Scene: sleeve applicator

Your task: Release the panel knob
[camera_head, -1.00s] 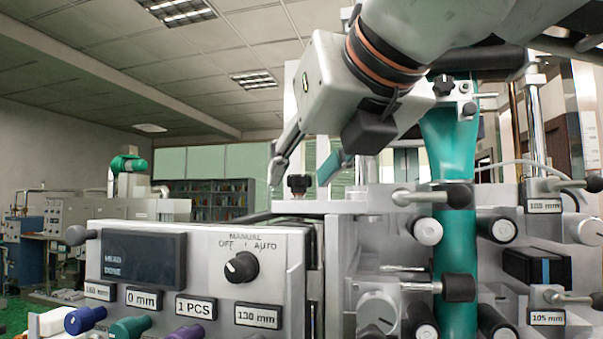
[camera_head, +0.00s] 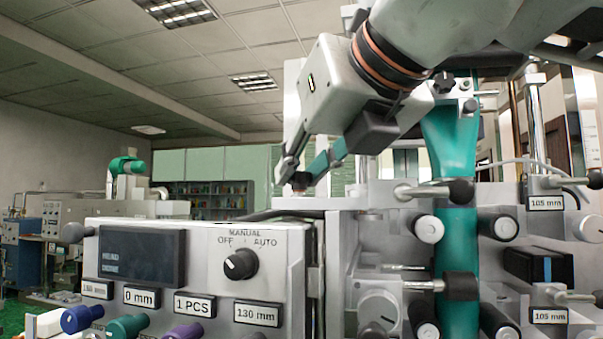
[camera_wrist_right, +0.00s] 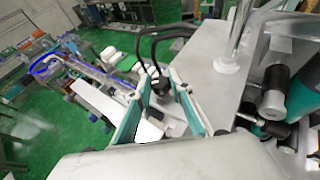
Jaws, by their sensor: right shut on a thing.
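A small black panel knob (camera_head: 299,181) stands on the ledge on top of the machine, behind the control box. My right gripper (camera_head: 303,184) comes down at a slant from the upper right, with its fingers around this knob. The gripper is shut on the knob and partly hides it. In the right wrist view, the two teal-lined fingers (camera_wrist_right: 157,105) lie on either side of the dark knob (camera_wrist_right: 159,88). My left gripper is not in view.
The control box (camera_head: 210,240) with a dark display (camera_head: 143,257) and black selector knob (camera_head: 240,264) stands in front. To the right, a teal sleeve (camera_head: 456,230) runs down between rollers and black-ended levers (camera_head: 460,190). Black cables (camera_wrist_right: 160,40) pass close to the fingers.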

